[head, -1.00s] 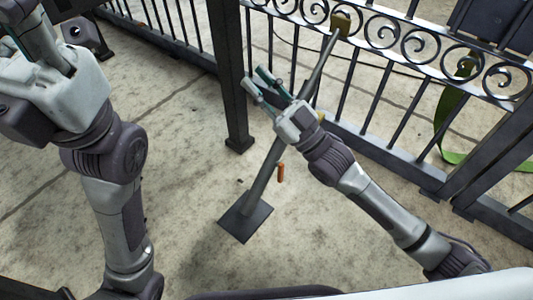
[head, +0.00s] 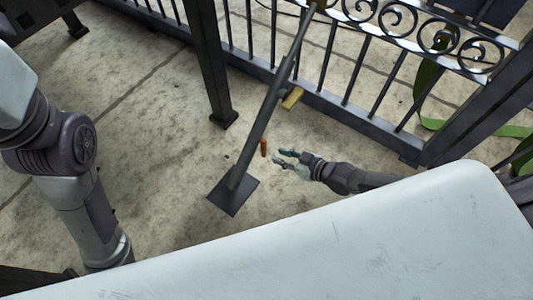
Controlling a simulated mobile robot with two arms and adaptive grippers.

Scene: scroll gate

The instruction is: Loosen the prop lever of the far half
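A grey prop (head: 262,115) slants from a dark square foot plate (head: 233,195) on the ground up to the scrollwork gate (head: 375,22). A short orange-brown handle (head: 263,148), seemingly the prop lever's grip, stands just right of the prop's lower part. A small yellow piece (head: 292,98) shows beside the prop higher up. My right gripper (head: 279,157) is low, just right of the orange handle, its fingers apart and pointing left at it. A small gap shows between fingertips and handle. My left gripper is out of view; only its arm shows at the left.
A dark post (head: 208,65) stands left of the prop, with railings beyond it. A green strap (head: 428,95) hangs and lies at the right. My own white body covers the lower right. Bare concrete surrounds the foot plate.

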